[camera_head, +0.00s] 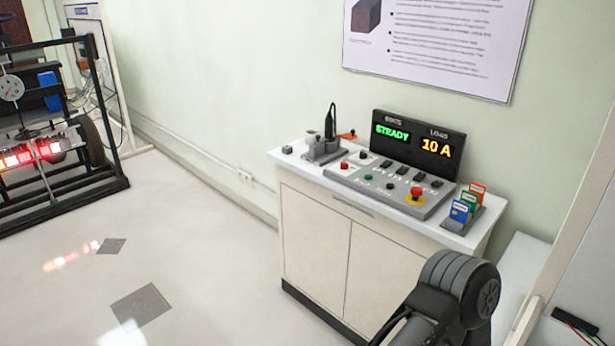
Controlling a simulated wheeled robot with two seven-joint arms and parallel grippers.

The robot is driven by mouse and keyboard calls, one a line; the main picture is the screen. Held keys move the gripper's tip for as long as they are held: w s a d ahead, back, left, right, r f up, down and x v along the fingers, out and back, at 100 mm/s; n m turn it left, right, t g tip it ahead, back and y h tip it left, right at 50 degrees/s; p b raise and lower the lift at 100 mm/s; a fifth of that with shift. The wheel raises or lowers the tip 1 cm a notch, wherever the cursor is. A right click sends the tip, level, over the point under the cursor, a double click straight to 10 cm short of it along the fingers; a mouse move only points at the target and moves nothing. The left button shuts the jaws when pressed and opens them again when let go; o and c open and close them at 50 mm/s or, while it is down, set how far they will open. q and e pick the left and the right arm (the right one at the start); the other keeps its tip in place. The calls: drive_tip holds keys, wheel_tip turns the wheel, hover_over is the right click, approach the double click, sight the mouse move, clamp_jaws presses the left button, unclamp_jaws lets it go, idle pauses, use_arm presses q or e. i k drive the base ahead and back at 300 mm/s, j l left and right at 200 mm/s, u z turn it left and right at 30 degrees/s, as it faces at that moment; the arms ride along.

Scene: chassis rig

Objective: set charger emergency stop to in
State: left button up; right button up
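A red mushroom-shaped emergency stop button (417,192) on a yellow base sits at the right front of a grey sloped control panel (432,209). Whether it is pressed in or out is too small to tell. The panel lies on a white cabinet (318,246). A black display (417,144) behind it reads STEADY in green and 10 A in orange. A dark grey link of my arm shows at the lower right, in front of the cabinet. Neither gripper is in view.
A stand with blue, green and red cards (468,207) is right of the panel. A grey device with a black upright part (325,147) is on the left. A black frame rig (95,160) with red lights stands at far left. The floor between is clear.

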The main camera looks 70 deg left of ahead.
sight(415, 191)
drive_tip(key=u, duration=1.8)
